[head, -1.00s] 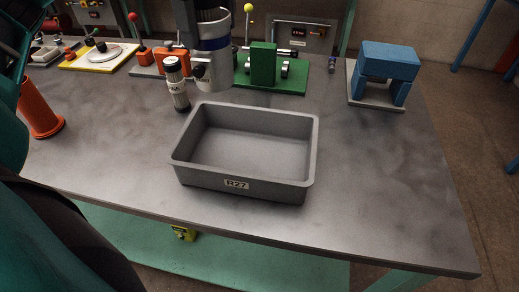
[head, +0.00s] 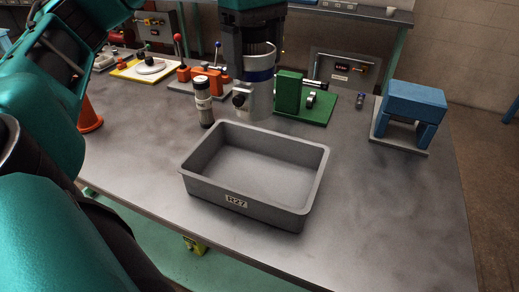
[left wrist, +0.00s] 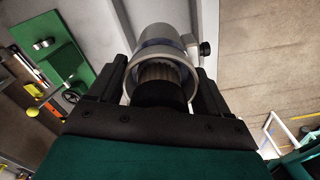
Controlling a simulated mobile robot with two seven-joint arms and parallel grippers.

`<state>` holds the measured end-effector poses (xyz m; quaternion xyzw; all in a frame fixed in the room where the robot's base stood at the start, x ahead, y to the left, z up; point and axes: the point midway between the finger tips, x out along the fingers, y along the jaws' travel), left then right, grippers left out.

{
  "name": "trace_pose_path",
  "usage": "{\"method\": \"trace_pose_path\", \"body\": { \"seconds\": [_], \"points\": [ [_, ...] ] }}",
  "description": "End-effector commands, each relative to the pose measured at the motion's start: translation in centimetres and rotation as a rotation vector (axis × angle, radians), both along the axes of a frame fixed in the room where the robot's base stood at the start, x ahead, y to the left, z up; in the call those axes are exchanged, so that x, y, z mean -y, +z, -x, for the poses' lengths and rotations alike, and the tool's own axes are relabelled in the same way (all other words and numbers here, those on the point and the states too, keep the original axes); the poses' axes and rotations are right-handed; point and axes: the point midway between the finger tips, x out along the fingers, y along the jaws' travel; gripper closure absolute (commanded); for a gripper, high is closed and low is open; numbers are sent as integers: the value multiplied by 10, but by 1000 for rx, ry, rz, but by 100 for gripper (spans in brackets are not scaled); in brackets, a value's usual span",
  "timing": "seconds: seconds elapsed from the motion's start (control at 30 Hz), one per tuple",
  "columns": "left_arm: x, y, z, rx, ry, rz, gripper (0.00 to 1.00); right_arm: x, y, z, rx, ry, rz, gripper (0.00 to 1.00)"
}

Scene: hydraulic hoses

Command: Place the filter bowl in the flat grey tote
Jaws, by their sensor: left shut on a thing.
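The filter bowl, a light grey cylinder with a blue band and a side knob (head: 259,97), hangs upright just behind the far rim of the flat grey tote. My left gripper (head: 250,52) comes down from above and is shut on its upper part. In the left wrist view the gripper's dark fingers (left wrist: 160,85) flank the bowl (left wrist: 160,45), with a ribbed dark part inside its ring. The flat grey tote (head: 205,191), labelled R27, is empty on the table. The bowl's gap above the table is hard to judge. My right gripper is not in view.
A green block fixture (head: 288,92) is close on the right. A blue block arch on a grey plate (head: 415,100) stands farther right. The table right of the tote is clear.

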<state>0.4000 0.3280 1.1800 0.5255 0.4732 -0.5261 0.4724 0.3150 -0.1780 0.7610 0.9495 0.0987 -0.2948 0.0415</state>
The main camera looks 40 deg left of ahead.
Motion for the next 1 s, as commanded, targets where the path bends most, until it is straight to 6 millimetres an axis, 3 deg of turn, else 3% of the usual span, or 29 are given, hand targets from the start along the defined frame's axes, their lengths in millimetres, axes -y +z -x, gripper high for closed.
{"method": "trace_pose_path", "body": {
  "seconds": [0.37, 0.47, 0.77, 1.0],
  "points": [
    [0, -104, 1, -5, -1, 1, 81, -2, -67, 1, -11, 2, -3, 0],
    [0, -124, 1, -4, 1, 1, 81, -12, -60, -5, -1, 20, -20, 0],
    [0, -155, 0, 1, 0, 0, 81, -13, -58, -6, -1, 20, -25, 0],
    [-1, -189, 1, -2, 1, -1, 81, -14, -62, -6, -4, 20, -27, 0]
  ]
}}
